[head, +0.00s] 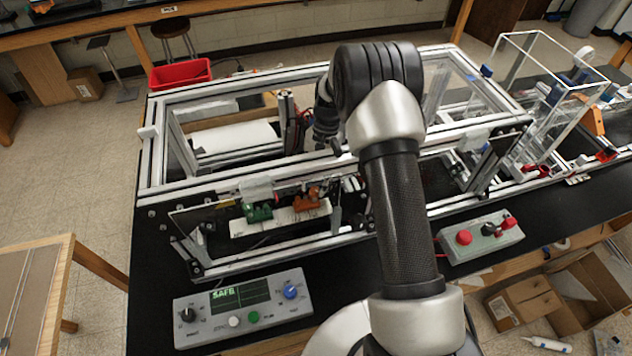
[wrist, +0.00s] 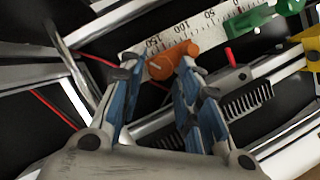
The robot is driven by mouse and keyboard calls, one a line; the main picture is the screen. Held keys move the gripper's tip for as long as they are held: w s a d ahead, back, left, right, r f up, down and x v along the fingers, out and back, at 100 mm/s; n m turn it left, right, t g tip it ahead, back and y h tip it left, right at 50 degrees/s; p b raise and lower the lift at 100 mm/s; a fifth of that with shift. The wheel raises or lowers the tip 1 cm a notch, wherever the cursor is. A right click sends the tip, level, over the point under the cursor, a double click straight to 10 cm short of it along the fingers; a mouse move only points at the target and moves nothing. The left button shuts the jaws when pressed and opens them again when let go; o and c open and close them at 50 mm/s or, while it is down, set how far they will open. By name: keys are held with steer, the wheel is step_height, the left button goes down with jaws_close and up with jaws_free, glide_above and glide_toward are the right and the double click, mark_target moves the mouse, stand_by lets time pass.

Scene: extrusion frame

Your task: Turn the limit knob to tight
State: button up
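A grey control box (head: 243,308) lies on the black bench at the front left. It has a black knob (head: 188,314) on its left, a blue knob (head: 291,291) on its right, and a small display reading SAFE (head: 223,293). The knob labels are too small to read, so I cannot tell which is the limit knob. My gripper (wrist: 160,68) is open, with its blue-padded fingers apart. An orange clamp piece (wrist: 173,60) shows between the fingertips; I cannot tell whether they touch it. In the head view my gripper is over the frame, well away from the box.
The aluminium extrusion frame (head: 163,185) fills the bench middle. A ruler scale (head: 280,220) carries the orange piece and a green piece (head: 258,212). A second grey box (head: 480,237) with a red button stands at right. A red bin (head: 180,74) is behind.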

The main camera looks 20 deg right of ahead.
steer(key=v, duration=1.1)
steer(key=shift+r, duration=0.2)
steer(key=shift+w, duration=0.1)
